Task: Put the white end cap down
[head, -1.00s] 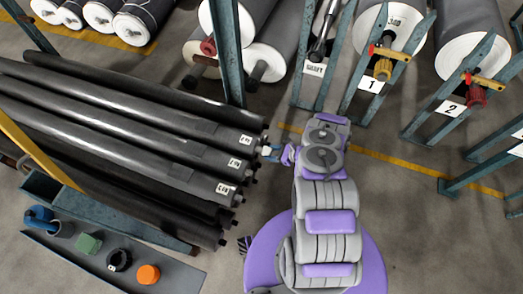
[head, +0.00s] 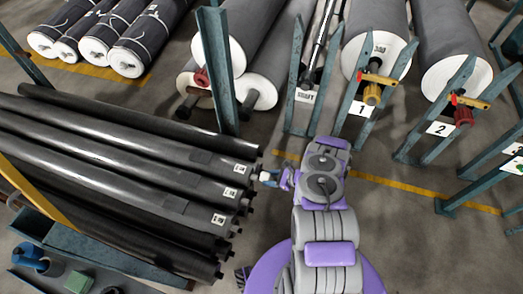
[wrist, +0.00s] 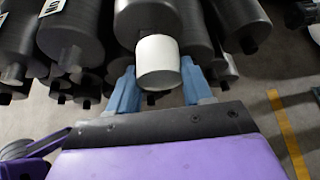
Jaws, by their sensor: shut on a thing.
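The white end cap (wrist: 158,64) is a short pale cylinder between the two blue fingers of my gripper (wrist: 160,78) in the wrist view. My gripper is shut on it. The cap lines up with the end of a dark roll (wrist: 145,15) just behind it; I cannot tell whether it touches or sits on that roll's end. In the head view my gripper (head: 270,178) is beside the right ends of the stacked dark rolls (head: 150,155), and the cap is too small to make out clearly.
A bench (head: 45,281) with a blue item (head: 28,257) and a green block (head: 78,282) is at lower left. Blue-green stands numbered 1 (head: 362,108) and 2 (head: 440,128) hold large rolls (head: 375,40) behind. Open floor with a yellow line (head: 400,183) lies right.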

